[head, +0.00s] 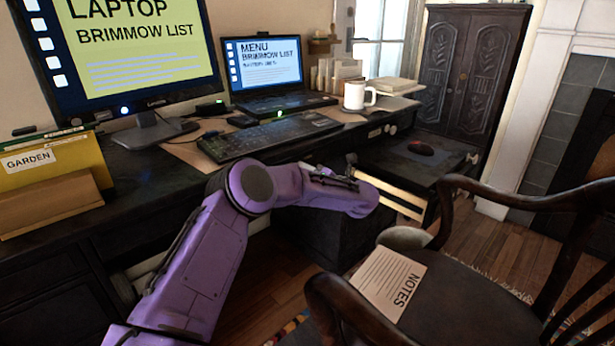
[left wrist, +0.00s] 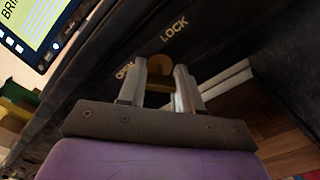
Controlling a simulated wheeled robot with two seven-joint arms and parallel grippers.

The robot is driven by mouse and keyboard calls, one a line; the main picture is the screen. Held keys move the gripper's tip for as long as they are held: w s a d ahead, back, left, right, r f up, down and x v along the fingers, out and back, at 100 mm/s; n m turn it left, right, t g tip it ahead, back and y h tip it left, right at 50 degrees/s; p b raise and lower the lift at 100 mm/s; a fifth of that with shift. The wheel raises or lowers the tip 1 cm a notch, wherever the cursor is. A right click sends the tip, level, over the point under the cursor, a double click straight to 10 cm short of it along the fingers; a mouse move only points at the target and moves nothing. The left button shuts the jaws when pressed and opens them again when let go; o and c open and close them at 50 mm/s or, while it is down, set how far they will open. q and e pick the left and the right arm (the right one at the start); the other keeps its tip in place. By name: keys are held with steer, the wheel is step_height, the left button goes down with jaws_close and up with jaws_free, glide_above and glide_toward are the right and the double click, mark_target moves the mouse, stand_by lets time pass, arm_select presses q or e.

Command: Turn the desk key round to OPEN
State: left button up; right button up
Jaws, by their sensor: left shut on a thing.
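A brass-coloured key (left wrist: 158,73) shows in the left wrist view on the dark desk front. The word LOCK (left wrist: 173,31) is above it to the right, and the word OPEN (left wrist: 125,70) is at its left, partly covered by a finger. My left gripper (left wrist: 165,72) has one finger on each side of the key and is shut on it. Which way the key is turned I cannot tell, as the fingers cover much of it. In the head view my purple left arm reaches across the desk front, and the key is hidden there. My right gripper is not in view.
A dark chair (head: 460,290) with a NOTES sheet (head: 390,283) stands at the right. On the desk are a keyboard (head: 268,136), a laptop (head: 265,75), a monitor (head: 120,50), a white mug (head: 358,96) and a yellow GARDEN folder (head: 55,165). Wooden floor shows below the arm.

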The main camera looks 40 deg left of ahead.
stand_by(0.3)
arm_select(q)
steer(key=o, duration=1)
steer(key=shift+o, duration=0.2)
steer(key=d+p, duration=0.1)
steer(key=d, duration=0.9)
steer(key=shift+s+d, duration=0.25)
steer(key=shift+s, duration=0.2)
